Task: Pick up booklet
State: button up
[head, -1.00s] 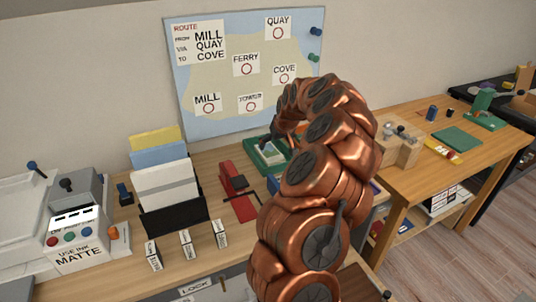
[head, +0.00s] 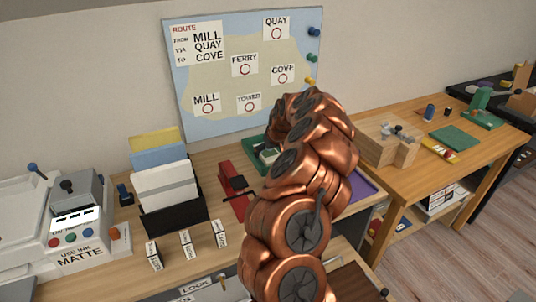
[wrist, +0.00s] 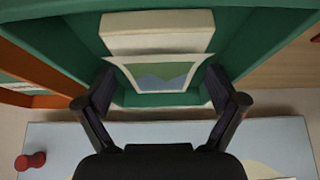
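The booklet (wrist: 158,76), with a green and blue picture on its pale cover, lies in a green tray (wrist: 62,42). A thick cream block (wrist: 157,35) shows directly behind it; I cannot tell whether it is part of the booklet. My gripper (wrist: 161,82) is open, one finger at each side of the booklet's near part, with visible gaps. In the head view, a pale item sits in the green tray (head: 250,158) on the desk below the map, partly hidden by my arm, which also hides my fingers.
The map board (head: 237,75) leans at the wall close behind the tray. A red tool (head: 234,190) and a black file holder (head: 172,213) stand left of the tray. A purple surface (head: 366,186) lies right of my arm.

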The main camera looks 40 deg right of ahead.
jog(key=c, duration=1)
jog(key=shift+o, duration=0.2)
jog(key=shift+r, duration=0.1)
